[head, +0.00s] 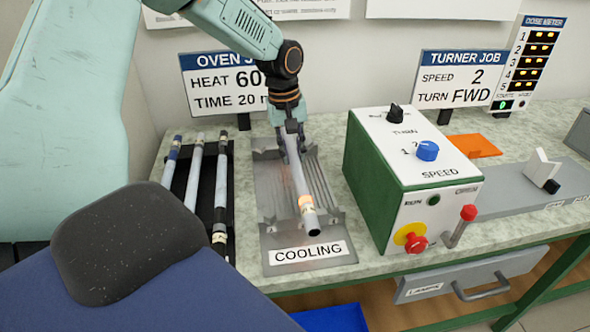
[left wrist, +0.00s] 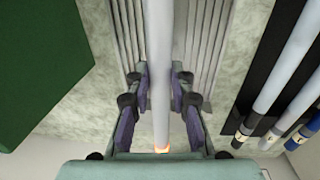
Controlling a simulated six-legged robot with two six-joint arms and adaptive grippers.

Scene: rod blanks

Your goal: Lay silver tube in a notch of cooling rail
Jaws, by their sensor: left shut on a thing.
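My left gripper (head: 292,146) is shut on the silver tube (head: 299,178), which has a glowing orange band near its front end. In the left wrist view the tube (left wrist: 160,60) runs lengthwise between the fingers of the gripper (left wrist: 160,98), with an orange glow at its lower end. The grey ridged cooling rail (head: 270,212), with a "COOLING" label at its front, lies under the tube. The tube points roughly along the rail's grooves. I cannot tell whether it touches a notch. My right gripper is not in view.
A black rack (head: 208,180) with three rods stands left of the rail. A green and white turner box (head: 410,175) with knobs stands close on the right. Signs (head: 463,78) stand at the back. The bench (head: 330,135) has a narrow clear strip between rail and box.

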